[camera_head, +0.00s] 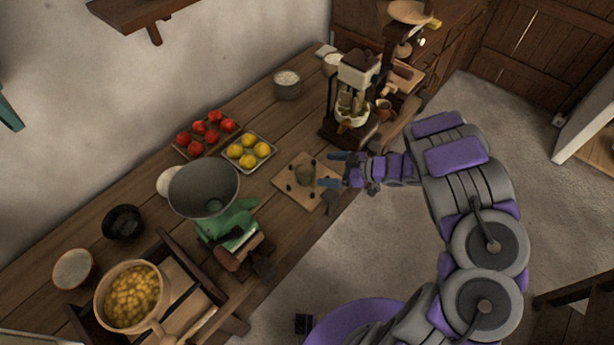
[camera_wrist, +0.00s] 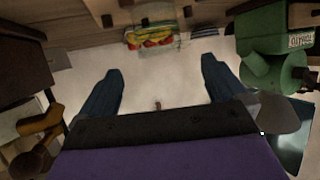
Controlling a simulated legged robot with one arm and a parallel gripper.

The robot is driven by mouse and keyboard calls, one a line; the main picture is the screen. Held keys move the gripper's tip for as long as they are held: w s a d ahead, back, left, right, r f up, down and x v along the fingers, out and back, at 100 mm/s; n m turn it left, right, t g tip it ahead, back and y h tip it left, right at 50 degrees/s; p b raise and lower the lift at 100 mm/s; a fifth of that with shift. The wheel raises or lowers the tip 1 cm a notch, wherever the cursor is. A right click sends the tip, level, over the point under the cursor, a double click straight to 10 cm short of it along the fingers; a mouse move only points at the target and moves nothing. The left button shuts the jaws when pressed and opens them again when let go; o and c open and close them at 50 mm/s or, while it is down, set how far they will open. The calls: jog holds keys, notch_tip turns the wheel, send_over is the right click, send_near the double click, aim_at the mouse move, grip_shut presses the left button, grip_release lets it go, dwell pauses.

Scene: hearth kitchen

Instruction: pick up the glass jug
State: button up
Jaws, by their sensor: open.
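A small, see-through greenish shape, which looks like the glass jug (camera_head: 305,173), stands on a square wooden board (camera_head: 291,187) near the table's front edge in the head view. Small dark bits lie around it on the board. My gripper (camera_head: 328,170) is open and empty just right of the jug, its two fingers pointing toward it and apart from it. In the wrist view my gripper (camera_wrist: 160,85) shows both fingers spread wide with nothing held. I cannot clearly tell the jug from the background there.
A tray of yellow fruit (camera_head: 268,152) and a tray of red fruit (camera_head: 182,150) lie behind the board. A green scale (camera_head: 231,222) with a grey bowl stands left. A tall dark machine (camera_head: 330,122) stands close to the right.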

aim_at(297, 167)
jog(key=b+x, duration=0.1)
jog(key=x, duration=0.9)
jog(key=shift+w+r+b, duration=0.1)
jog(key=shift+b, duration=0.25)
jog(key=c, duration=1.1)
